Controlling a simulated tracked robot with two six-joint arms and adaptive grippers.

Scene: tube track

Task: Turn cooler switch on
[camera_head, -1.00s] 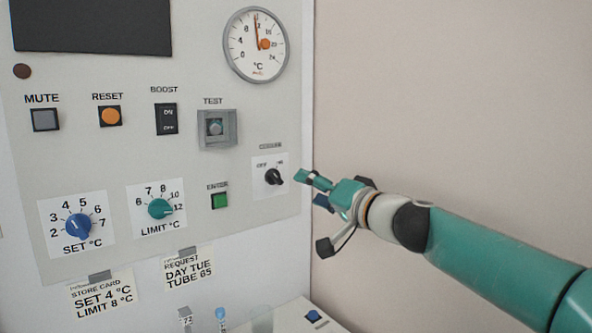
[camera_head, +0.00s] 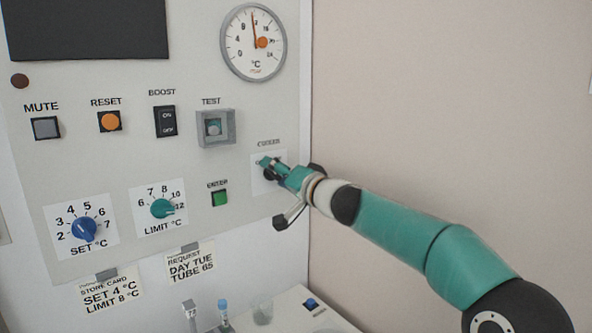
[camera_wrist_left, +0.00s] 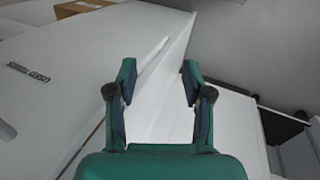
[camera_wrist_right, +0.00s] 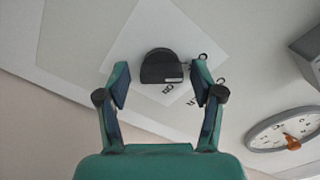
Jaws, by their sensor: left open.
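The cooler switch is a black rotary knob (camera_wrist_right: 162,68) on a white plate with printed marks on the panel's right side. In the right wrist view it lies just beyond and between the fingertips of my right gripper (camera_wrist_right: 161,88). Those fingers are open, with a gap on each side of the knob. In the head view my right gripper (camera_head: 270,164) covers most of the knob and its plate (camera_head: 257,180), hiding the setting. My left gripper (camera_wrist_left: 157,85) is open and empty in the left wrist view, away from the panel; it is not in the head view.
The panel (camera_head: 60,160) also carries a gauge (camera_head: 253,43), a guarded TEST button (camera_head: 214,128), a green ENTER button (camera_head: 219,198) and a LIMIT dial (camera_head: 162,208). Small tubes (camera_head: 223,308) stand below. The wall (camera_head: 440,100) right of the panel is bare.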

